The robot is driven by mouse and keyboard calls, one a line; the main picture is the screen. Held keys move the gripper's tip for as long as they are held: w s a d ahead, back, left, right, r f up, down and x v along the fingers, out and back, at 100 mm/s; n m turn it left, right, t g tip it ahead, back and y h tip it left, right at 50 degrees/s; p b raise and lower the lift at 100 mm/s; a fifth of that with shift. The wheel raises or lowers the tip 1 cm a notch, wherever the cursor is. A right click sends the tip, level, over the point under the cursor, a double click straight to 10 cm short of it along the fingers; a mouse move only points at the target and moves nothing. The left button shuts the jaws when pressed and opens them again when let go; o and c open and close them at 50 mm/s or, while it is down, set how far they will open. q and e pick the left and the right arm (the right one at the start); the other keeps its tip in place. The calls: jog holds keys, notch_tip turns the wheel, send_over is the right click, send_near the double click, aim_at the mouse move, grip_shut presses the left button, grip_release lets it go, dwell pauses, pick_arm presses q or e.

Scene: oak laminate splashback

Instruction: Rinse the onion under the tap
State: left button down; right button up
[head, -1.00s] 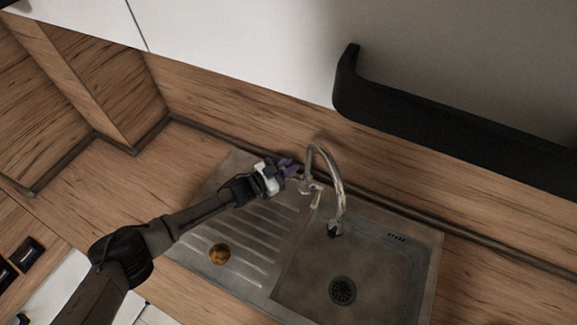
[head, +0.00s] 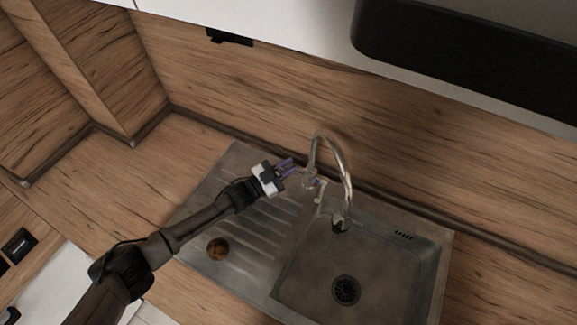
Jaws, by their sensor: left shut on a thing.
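The onion (head: 217,248), small, round and brown, lies on the ribbed drainboard at the left of the sink. The chrome tap (head: 347,180) has a curved spout that ends over the basin (head: 318,268). No water stream can be made out. My left gripper (head: 297,169) has purple fingers and reaches in from the left to the tap's base. It is shut on the tap's lever there; the lever is small and partly hidden by the fingers. The onion is well apart from the gripper, below it in the picture. My right gripper is not in view.
The steel sink unit has a drain (head: 345,290) in its basin, which looks empty. The wooden splashback (head: 270,90) rises close behind the tap. A black fixture (head: 460,50) hangs at the upper right. The countertop (head: 120,185) left of the sink is clear.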

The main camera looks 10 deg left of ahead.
pick_arm(q)
jog(key=c, duration=1.1)
grip_release()
jog(key=shift+s+a+f, duration=0.1)
jog(key=shift+s+a, duration=0.05)
jog(key=shift+a, duration=0.05)
jog(key=r+v, duration=0.2)
jog(key=v, duration=1)
jog(key=shift+s+a+r+b, duration=0.25)
jog(key=shift+a+b, duration=0.05)
jog(key=shift+a, duration=0.1)
